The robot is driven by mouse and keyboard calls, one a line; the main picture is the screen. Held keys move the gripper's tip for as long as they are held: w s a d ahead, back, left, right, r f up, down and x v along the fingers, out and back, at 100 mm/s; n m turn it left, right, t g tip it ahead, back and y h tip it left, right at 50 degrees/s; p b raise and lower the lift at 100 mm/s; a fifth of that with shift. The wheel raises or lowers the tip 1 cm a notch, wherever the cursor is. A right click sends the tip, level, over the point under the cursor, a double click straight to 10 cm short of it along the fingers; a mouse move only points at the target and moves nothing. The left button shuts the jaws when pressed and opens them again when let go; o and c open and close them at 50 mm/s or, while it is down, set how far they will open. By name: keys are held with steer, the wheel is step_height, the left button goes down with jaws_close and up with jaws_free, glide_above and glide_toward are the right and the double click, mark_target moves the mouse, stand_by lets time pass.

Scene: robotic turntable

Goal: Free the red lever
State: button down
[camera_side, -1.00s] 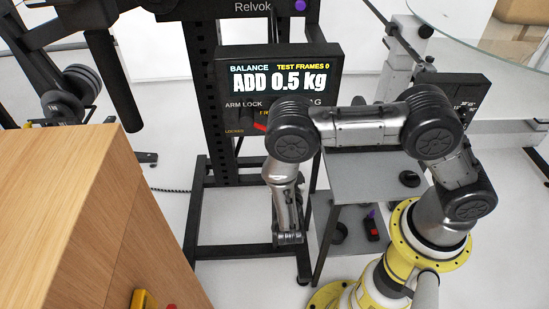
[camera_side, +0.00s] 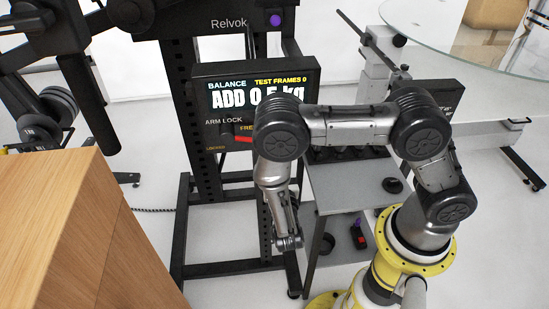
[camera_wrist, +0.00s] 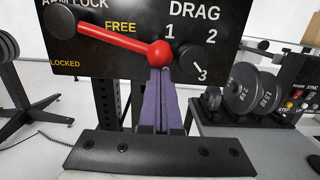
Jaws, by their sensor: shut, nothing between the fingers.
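The red lever (camera_wrist: 115,40) is on the dark panel, with its pivot at the left. It points right and slightly down, its round red knob between the FREE and LOCKED labels and the DRAG dial. Its red part also shows in the side view (camera_side: 236,138), beside my arm. My gripper (camera_wrist: 160,74) has purple fingers, shut and empty. In the wrist view its tips sit just below the knob, overlapping its lower edge; I cannot tell whether they touch it. In the side view I cannot make out the fingers.
The DRAG dial (camera_wrist: 205,65) is close right of the knob, its mark towards 3. The display (camera_side: 258,92) above reads "ADD 0.5 kg", partly hidden by my arm. A grey table (camera_side: 352,187) with weights (camera_wrist: 250,92) stands to the right. A wooden cabinet (camera_side: 75,240) fills the side view's left.

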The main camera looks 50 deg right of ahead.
steer(key=s+a+f, duration=0.4)
steer(key=s+a, duration=0.3)
steer(key=shift+s+a+f, duration=0.15)
steer(key=shift+a+f, duration=0.2)
steer(key=shift+f, duration=0.05)
stand_by(0.5)
